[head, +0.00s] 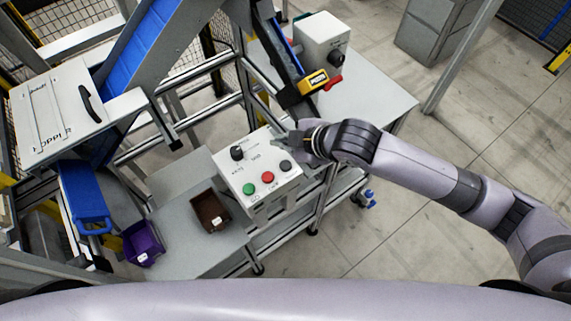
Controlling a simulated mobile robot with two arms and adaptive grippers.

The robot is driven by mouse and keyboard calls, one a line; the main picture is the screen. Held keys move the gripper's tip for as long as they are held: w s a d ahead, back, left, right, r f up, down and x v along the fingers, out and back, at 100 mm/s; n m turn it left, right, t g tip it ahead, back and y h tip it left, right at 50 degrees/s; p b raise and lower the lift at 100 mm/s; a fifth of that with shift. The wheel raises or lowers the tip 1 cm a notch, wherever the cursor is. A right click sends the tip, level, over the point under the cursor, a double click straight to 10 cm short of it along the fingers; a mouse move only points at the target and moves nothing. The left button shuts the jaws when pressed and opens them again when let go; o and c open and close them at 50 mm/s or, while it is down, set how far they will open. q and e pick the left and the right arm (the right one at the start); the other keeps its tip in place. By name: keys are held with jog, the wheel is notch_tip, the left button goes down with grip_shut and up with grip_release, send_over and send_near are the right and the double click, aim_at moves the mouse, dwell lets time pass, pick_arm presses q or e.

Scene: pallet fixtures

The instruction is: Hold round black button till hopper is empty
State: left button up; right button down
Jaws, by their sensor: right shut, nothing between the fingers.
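The white control box (232,180) stands in the middle of the head view. Its sloped face carries a round black button (285,166) at the right, a red button (267,177), a green button (249,188) and a black knob (237,153). My right gripper (291,140) is at the box's upper right edge, just beyond the black button. It looks shut and empty; I cannot tell whether it touches the box. The hopper (62,140) is the white housing at the left with a black handle (90,103). Its inside is hidden. My left gripper is out of view.
A blue conveyor (140,45) slopes up behind the hopper. A blue bin (84,190), a purple bin (142,243) and a brown bin (210,211) are at the lower left. A white box with a black knob (337,58) and a yellow device (313,81) stand behind my right arm.

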jog(key=b, duration=0.6)
send_over(284, 167)
notch_tip(284, 167, down, 6)
jog(key=shift+r, duration=0.1)
notch_tip(284, 167, down, 2)
dwell(1.0)
jog(key=shift+f, duration=0.45)
jog(key=shift+f, duration=0.5)
dwell(4.9)
